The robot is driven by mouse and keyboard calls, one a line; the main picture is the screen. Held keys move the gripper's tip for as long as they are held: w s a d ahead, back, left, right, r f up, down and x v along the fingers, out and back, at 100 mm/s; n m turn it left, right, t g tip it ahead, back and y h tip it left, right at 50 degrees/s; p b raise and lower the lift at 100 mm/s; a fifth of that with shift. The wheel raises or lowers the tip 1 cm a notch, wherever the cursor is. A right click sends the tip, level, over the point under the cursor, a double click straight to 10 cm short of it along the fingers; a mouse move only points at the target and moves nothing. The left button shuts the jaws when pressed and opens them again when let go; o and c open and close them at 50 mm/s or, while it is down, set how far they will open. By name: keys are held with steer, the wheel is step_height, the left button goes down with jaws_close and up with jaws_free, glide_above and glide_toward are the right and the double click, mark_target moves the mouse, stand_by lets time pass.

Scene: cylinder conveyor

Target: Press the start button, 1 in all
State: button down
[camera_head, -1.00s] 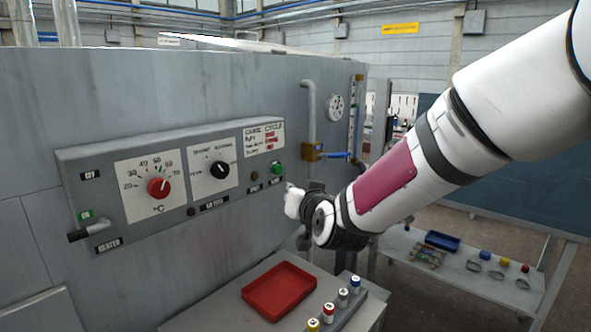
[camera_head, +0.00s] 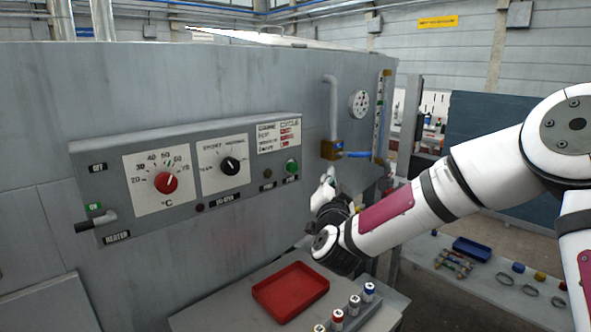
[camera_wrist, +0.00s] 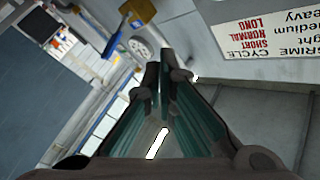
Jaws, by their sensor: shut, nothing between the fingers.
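A green button (camera_head: 292,167) sits at the right end of the grey control panel (camera_head: 258,196), with a small dark label under it that I cannot read clearly. My gripper (camera_head: 328,177) is a little to the right of the button and slightly lower in the head view, apart from it in the picture. Its fingers are shut with nothing between them. In the wrist view the fingertips (camera_wrist: 160,64) are together, with the printed cycle label (camera_wrist: 268,30) upside down at the right. I cannot make out the green button there.
The panel also carries a red dial (camera_head: 166,183), a black dial (camera_head: 230,166) and a heater lever (camera_head: 97,222). A brass valve with a blue handle (camera_head: 357,154) is beside my gripper. Below are a red tray (camera_head: 291,291) and capped bottles (camera_head: 354,305).

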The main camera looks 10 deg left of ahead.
mark_target(293, 168)
steer(key=w+a+b, duration=0.4)
steer(key=w+a, duration=0.1)
steer(key=a, duration=0.2)
steer(key=shift+w, duration=0.2)
stand_by(1.6)
steer(key=shift+w+a, duration=0.25)
steer(key=shift+a, duration=0.05)
steer(key=shift+w+a+b, duration=0.3)
steer(key=shift+a+b, duration=0.1)
stand_by(0.9)
stand_by(0.3)
steer(key=shift+s+d+p, duration=0.4)
steer(key=shift+s+d, duration=0.15)
steer(key=shift+d, duration=0.15)
